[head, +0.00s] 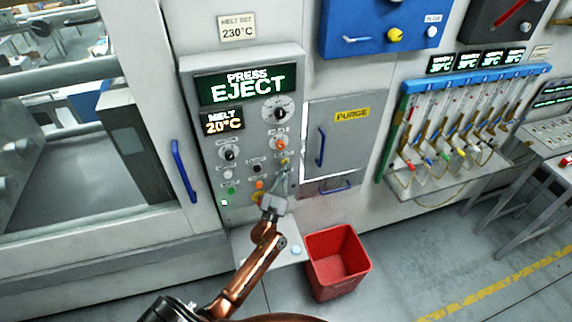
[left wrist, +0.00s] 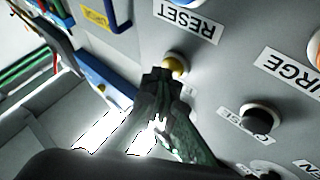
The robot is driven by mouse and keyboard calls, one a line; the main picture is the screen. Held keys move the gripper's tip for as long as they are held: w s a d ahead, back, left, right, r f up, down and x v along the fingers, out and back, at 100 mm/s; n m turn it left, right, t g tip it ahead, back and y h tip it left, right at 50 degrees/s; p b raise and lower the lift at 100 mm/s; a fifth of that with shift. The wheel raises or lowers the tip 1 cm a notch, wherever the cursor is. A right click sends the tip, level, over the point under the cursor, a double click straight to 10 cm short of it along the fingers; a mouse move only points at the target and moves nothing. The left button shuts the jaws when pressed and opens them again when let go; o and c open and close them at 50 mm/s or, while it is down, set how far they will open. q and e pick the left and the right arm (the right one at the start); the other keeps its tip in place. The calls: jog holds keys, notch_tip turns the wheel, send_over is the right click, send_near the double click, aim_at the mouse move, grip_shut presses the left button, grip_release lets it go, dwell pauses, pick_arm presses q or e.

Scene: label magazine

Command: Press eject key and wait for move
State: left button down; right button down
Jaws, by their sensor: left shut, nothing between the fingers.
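The grey control panel (head: 245,185) shows PRESS EJECT on its large green display (head: 240,88). A smaller display (head: 222,122) reads MELT 20°C. My left gripper (head: 284,173) is shut and empty at the panel's right side, just at a yellow button. In the left wrist view the shut fingertips (left wrist: 165,76) overlap the lower edge of the yellow button (left wrist: 177,63). I cannot tell whether they touch or press it. Its own label seems hidden behind the fingers, and no label reading EJECT is legible. My right gripper is not in view.
A black button (left wrist: 258,117) and a RESET label (left wrist: 190,20) are close to the fingers. A grey PURGE door (head: 345,140) with blue handles is right of the panel. A red bin (head: 338,262) stands below on the floor. Blue-railed tubes (head: 460,110) hang at the right.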

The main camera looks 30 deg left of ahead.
pick_arm(q)
jog(key=shift+s, duration=0.1)
jog(key=shift+s+d+p, duration=0.45)
jog(key=shift+s+d, duration=0.05)
jog(key=shift+d, duration=0.15)
jog(key=s+d+p, duration=0.2)
jog(key=s+d, duration=0.1)
jog(key=shift+s+d, duration=0.1)
jog(key=shift+d, duration=0.3)
dwell(0.7)
